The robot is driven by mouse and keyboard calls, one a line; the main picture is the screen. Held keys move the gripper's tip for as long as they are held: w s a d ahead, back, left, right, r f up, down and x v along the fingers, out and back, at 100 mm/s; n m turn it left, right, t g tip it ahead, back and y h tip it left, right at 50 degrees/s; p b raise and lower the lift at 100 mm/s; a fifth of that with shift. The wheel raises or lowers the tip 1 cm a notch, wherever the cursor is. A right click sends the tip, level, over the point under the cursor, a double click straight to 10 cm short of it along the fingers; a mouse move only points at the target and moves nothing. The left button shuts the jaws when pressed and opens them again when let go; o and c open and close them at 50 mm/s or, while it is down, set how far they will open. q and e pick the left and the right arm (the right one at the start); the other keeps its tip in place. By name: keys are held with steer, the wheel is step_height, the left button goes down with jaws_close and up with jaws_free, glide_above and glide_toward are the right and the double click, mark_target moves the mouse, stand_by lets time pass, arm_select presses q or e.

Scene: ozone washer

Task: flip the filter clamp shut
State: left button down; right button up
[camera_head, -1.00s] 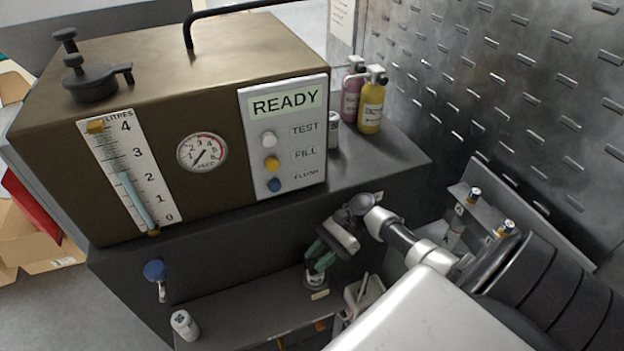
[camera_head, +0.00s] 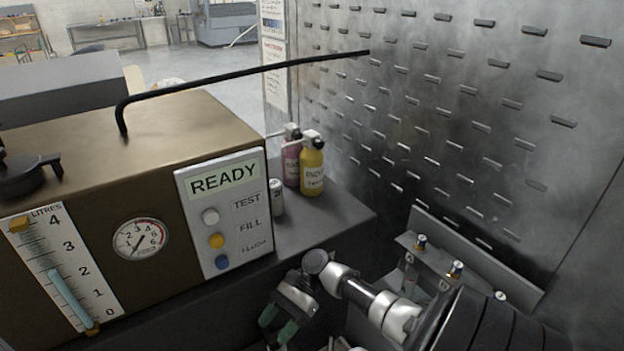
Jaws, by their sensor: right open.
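I cannot make out a filter clamp for certain in this view. The brown washer (camera_head: 130,160) fills the left side, with a READY panel (camera_head: 224,205), a round gauge (camera_head: 140,239) and a litre scale (camera_head: 62,270) on its front. A black fitting (camera_head: 26,178) sits on its top at the left edge, partly cut off. My right gripper (camera_head: 277,328) is open, low in front of the dark ledge, below and right of the panel. Its green-padded fingers point down-left and are partly cut off by the bottom edge. My left gripper is not in view.
A yellow bottle (camera_head: 312,168), a pink bottle (camera_head: 291,160) and a small white container (camera_head: 276,197) stand on the dark ledge (camera_head: 335,220). A long black bar (camera_head: 240,73) rises over the washer. A bracket (camera_head: 440,262) with small capped parts stands right, before a slotted metal wall (camera_head: 450,120).

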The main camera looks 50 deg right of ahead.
steer(key=s+d+r, duration=0.4)
steer(key=s+r, duration=0.4)
steer(key=s, duration=0.3)
steer(key=shift+r, duration=0.3)
steer(key=shift+d, duration=0.1)
